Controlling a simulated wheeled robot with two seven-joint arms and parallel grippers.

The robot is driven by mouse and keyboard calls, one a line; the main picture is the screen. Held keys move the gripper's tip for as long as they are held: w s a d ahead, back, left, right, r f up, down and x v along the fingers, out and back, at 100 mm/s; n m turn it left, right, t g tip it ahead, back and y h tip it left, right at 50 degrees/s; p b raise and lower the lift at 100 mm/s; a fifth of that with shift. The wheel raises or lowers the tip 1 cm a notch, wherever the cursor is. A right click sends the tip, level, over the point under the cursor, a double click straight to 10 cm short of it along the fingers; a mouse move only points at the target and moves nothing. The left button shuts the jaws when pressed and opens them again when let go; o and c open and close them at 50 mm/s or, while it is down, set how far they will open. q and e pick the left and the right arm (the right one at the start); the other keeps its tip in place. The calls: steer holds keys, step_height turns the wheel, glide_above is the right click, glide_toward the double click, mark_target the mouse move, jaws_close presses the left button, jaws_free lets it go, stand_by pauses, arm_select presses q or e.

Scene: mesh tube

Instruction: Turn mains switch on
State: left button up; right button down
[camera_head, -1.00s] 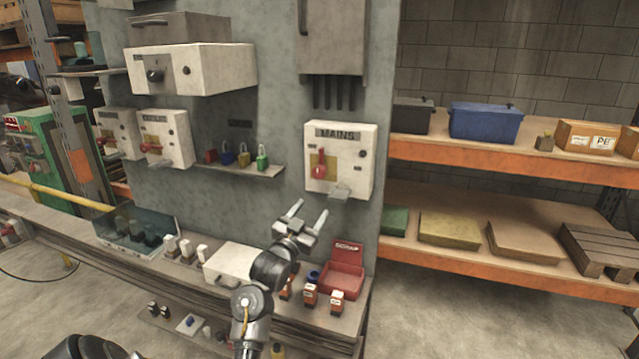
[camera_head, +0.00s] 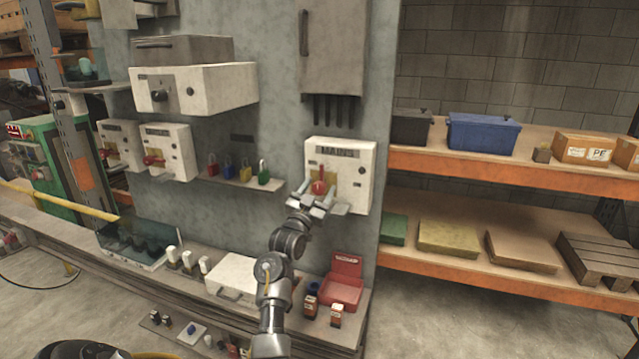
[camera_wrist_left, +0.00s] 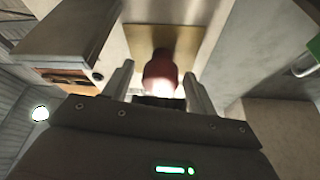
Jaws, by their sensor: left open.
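The white MAINS box (camera_head: 355,160) is fixed on the grey panel, with a red switch handle (camera_head: 318,186) on a yellow plate (camera_head: 331,179). My left gripper (camera_head: 315,194) is open in front of the box, its two fingers either side of the red handle in the picture. In the left wrist view the red handle (camera_wrist_left: 160,72) shows between the open fingertips (camera_wrist_left: 157,84), with the yellow plate (camera_wrist_left: 143,38) behind it. Whether the fingers touch the handle cannot be told. My right gripper is not in view.
A ledge with several coloured padlocks (camera_head: 228,171) is left of the MAINS box. Below, a bench holds a white case (camera_head: 235,272) and an open red box (camera_head: 343,290). Orange-edged shelving (camera_head: 470,166) stands at the right.

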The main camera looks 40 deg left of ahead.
arm_select(q)
steer(key=shift+w+a+r, duration=0.1)
steer(key=shift+w+r, duration=0.05)
steer(key=shift+w, duration=0.25)
steer(key=c, duration=1)
